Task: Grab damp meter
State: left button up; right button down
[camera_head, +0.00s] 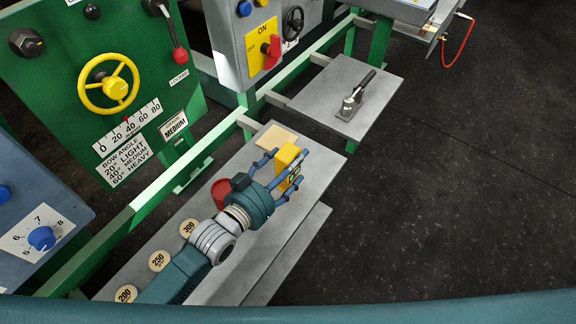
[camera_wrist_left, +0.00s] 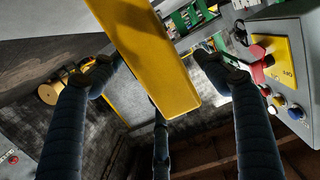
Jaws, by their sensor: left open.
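The damp meter is a yellow, box-shaped device (camera_head: 286,157) with a small dark display, above the grey shelf (camera_head: 319,170) in the head view. My left gripper (camera_head: 287,169) has its blue fingers open around it. In the left wrist view the meter's yellow body (camera_wrist_left: 150,50) runs down from the top edge between the spread fingers (camera_wrist_left: 158,72). Gaps show on both sides of it there, and no finger clearly touches it. Whether the meter touches the shelf is hidden. My right gripper is not in view.
A red cup (camera_head: 220,191) stands close beside my left wrist. Round discs marked 200, 250 and 300 (camera_head: 188,228) and a tan square (camera_head: 277,138) lie on the shelf. Green machine panels (camera_head: 60,90) rise along the left. The dark floor (camera_head: 450,200) at right is clear.

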pick_arm(q)
jog(key=shift+w+d+f, duration=0.1)
jog(key=shift+w+d, duration=0.1)
jog(key=shift+w, duration=0.15)
jog(key=shift+c, duration=0.5)
